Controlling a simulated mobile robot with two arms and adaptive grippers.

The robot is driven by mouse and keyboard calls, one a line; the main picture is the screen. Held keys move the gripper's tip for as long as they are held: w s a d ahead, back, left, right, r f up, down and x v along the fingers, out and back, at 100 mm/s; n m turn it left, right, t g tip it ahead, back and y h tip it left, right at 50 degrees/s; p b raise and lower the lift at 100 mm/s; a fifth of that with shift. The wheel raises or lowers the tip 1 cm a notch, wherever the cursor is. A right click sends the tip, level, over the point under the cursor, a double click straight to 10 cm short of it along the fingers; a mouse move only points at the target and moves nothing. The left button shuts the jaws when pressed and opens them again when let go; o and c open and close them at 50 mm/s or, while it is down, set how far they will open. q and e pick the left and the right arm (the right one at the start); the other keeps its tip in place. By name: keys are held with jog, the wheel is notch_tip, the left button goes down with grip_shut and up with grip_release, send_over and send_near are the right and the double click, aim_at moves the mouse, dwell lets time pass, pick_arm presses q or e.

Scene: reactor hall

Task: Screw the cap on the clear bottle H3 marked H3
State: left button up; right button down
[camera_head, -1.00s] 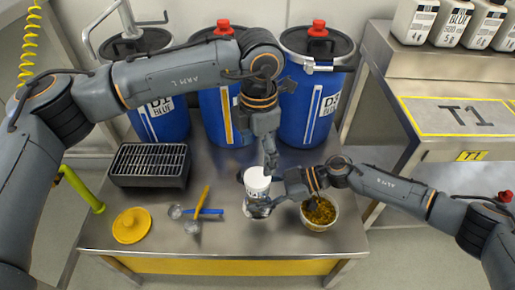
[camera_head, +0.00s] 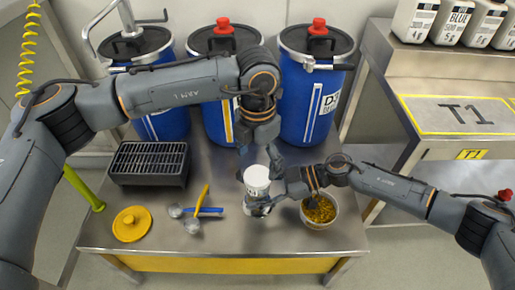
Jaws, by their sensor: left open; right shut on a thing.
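The clear bottle H3 (camera_head: 257,207) stands upright on the steel table in front of me. A white cap (camera_head: 257,173) sits on its top, and small dark marking shows below it, too small to read. My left gripper (camera_head: 259,163) points down from above, open, with its fingers spread at the sides of the cap. I cannot tell whether they touch it. My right gripper (camera_head: 267,198) comes in from the right and is shut on the bottle's body, hiding part of it.
A bowl of yellow-brown material (camera_head: 319,211) stands close right of the bottle. Left are blue and yellow scoops (camera_head: 203,210), a yellow lid (camera_head: 132,224) and a black grated box (camera_head: 150,164). Blue drums (camera_head: 306,105) stand behind. The front table edge (camera_head: 225,252) is near.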

aim_at(257, 175)
pick_arm(q)
jog(key=shift+f, duration=2.35)
jog(key=c, duration=1.2)
jog(key=m, duration=0.5)
jog(key=o, duration=1.3)
